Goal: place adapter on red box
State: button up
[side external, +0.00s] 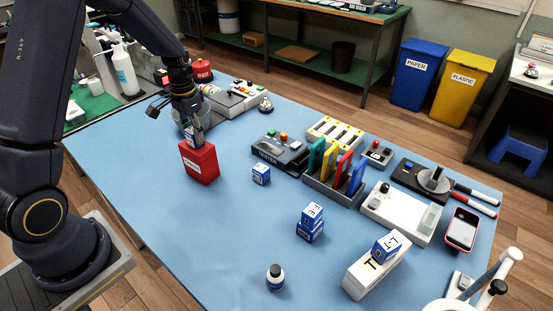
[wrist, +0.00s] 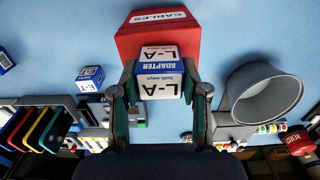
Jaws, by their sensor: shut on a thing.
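The red box (side external: 200,164) labelled CABLES stands on the blue mat at the left, below my gripper. It also shows at the top of the wrist view (wrist: 157,32). My gripper (side external: 194,138) is shut on the blue and white adapter box (wrist: 160,78), marked ADAPTER and L-A. In the side view the adapter (side external: 192,141) is at the top of the red box; I cannot tell whether it touches the box. The finger pads (wrist: 160,95) lie on both sides of the adapter.
A grey cylindrical bin (wrist: 266,94) stands beside the red box. A small blue box (side external: 261,174) sits on the mat to the right, and two stacked blue boxes (side external: 311,222) stand further forward. The mat (side external: 190,230) in front of the red box is clear.

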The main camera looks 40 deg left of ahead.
aim_at(192, 130)
jog(key=o, duration=1.1)
jog(key=shift+c, duration=0.2)
jog(key=shift+r, duration=0.1)
jog(key=shift+r, duration=0.35)
notch_tip(192, 130, up, 11)
jog(key=s+d+r+t, duration=0.3)
jog(key=s+d+r, duration=0.5)
jog(key=d, duration=0.2)
jog(key=s+d+t, duration=0.2)
jog(key=s+d, duration=0.4)
jog(key=s, duration=0.4)
jog(key=shift+r+t, duration=0.15)
jog(key=shift+t, duration=0.15)
